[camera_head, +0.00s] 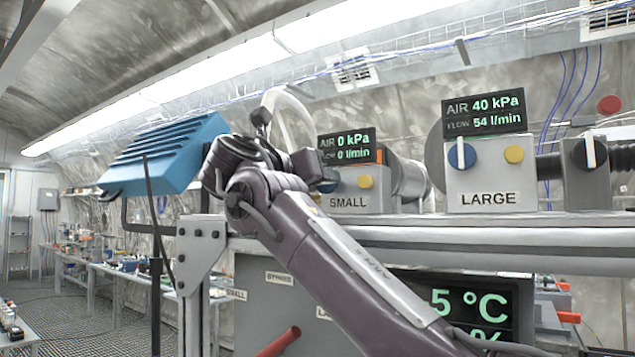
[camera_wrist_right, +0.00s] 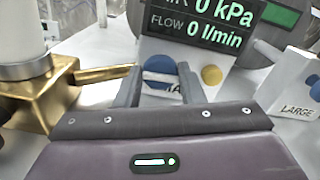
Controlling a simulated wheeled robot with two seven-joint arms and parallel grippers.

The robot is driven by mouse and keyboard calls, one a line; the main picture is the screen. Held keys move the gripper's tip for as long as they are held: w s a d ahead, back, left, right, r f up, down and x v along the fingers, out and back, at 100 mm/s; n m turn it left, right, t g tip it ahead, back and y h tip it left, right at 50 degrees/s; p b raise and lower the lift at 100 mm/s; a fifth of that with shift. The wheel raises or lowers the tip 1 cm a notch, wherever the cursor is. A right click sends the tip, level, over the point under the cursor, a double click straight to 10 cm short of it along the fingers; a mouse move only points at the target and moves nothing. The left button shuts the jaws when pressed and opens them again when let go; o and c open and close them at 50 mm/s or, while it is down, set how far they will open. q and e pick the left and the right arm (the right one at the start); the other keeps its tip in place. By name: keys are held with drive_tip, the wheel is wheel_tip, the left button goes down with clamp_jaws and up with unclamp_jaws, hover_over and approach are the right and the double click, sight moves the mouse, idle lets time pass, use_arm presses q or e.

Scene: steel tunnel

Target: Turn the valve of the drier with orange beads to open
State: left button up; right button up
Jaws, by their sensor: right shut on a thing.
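My right gripper (camera_head: 310,168) reaches the front of the unit labelled SMALL (camera_head: 352,201). In the right wrist view its two fingers (camera_wrist_right: 161,88) are on either side of the blue knob (camera_wrist_right: 158,68) and shut on it. The small display (camera_head: 347,147) reads AIR 0 kPa, FLOW 0 l/min. A brass block (camera_wrist_right: 60,100) with a white cylinder (camera_wrist_right: 23,42) on top shows at left in the wrist view; no beads show there. No orange beads can be made out in either view. My left gripper is not in view.
The LARGE unit (camera_head: 490,175) stands at right on the shelf, with its display (camera_head: 484,113) at 40 kPa, 54 l/min. A yellow button (camera_head: 366,182) sits beside the knob. A blue box (camera_head: 165,155) is at left, and a steel post (camera_head: 203,245) stands below.

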drive_tip(key=shift+n+p, duration=0.6)
drive_tip(key=shift+n, duration=0.6)
drive_tip(key=o, duration=1)
drive_tip(key=shift+w+d, duration=0.1)
drive_tip(key=shift+w, duration=0.05)
drive_tip(key=b+v, duration=0.2)
drive_tip(key=v, duration=0.5)
drive_tip(key=shift+f+b, duration=0.1)
drive_tip(key=shift+b, duration=0.3)
drive_tip(key=shift+s+a, duration=0.35)
